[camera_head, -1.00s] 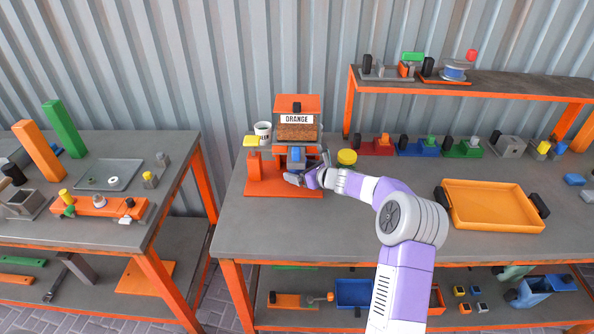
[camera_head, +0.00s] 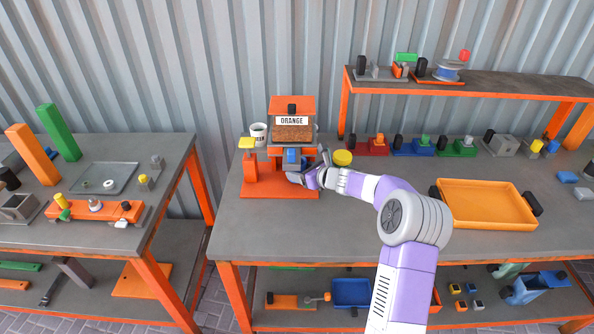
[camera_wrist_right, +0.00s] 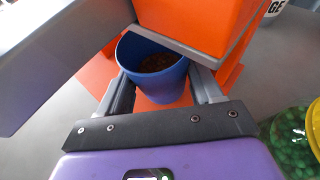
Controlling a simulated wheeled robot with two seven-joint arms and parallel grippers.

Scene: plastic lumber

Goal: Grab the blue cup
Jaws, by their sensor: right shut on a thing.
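The blue cup (camera_wrist_right: 153,80) stands upright between the fingers of my right gripper (camera_wrist_right: 160,92) in the right wrist view, with brown material inside it. The gripper is shut on the cup. In the head view the blue cup (camera_head: 291,158) shows at the front of the orange machine labelled ORANGE (camera_head: 292,105), under its brown-filled hopper. My right gripper (camera_head: 298,174) reaches it from the right and partly covers it. The cup appears to be over the machine's orange base (camera_head: 262,190); I cannot tell whether it touches it. My left gripper is not in view.
A white cup (camera_head: 258,130) stands behind the machine at left. A yellow-lidded jar (camera_head: 343,158) is just right of my gripper. An orange tray (camera_head: 487,225) lies farther right. The bench front (camera_head: 290,235) is clear.

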